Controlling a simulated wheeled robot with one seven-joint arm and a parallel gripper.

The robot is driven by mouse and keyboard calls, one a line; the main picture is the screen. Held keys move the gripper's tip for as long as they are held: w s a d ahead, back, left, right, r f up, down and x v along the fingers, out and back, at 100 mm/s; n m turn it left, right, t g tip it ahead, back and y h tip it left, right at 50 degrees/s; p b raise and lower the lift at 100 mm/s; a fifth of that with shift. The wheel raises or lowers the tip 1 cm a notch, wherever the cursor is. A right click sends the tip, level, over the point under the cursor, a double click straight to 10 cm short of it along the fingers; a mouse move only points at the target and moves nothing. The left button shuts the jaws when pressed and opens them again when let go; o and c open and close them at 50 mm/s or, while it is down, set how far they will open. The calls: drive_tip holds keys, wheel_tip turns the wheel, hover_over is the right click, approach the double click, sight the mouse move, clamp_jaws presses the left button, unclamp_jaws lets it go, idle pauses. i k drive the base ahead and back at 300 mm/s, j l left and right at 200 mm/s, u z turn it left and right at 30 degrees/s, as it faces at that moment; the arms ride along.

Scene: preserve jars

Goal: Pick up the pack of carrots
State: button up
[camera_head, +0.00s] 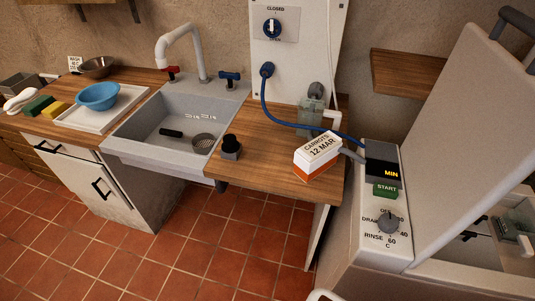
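The pack of carrots (316,158) is a small box with an orange lower part and a white top labelled "CARROTS 12 MAR". It sits near the front right edge of the wooden counter (262,167), close to the machine with the dial. Nothing is seen holding it. My gripper is not clearly in view; only a small pale curved piece shows at the bottom edge, and I cannot tell what it is.
A black object (231,147) stands left of the pack, near the sink (175,130). A blue hose (300,117) runs behind the pack to the machine (380,215) on its right. A clear container (311,113) stands behind. Open tiled floor (240,240) lies in front.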

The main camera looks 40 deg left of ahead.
sight(310, 159)
drive_tip(key=u, duration=1.15)
drive_tip(key=i+j+u, duration=0.2)
drive_tip(key=j, duration=0.15)
drive_tip(key=i+j+u, duration=0.25)
drive_tip(key=i+u, duration=0.1)
drive_tip(key=i, duration=0.15)
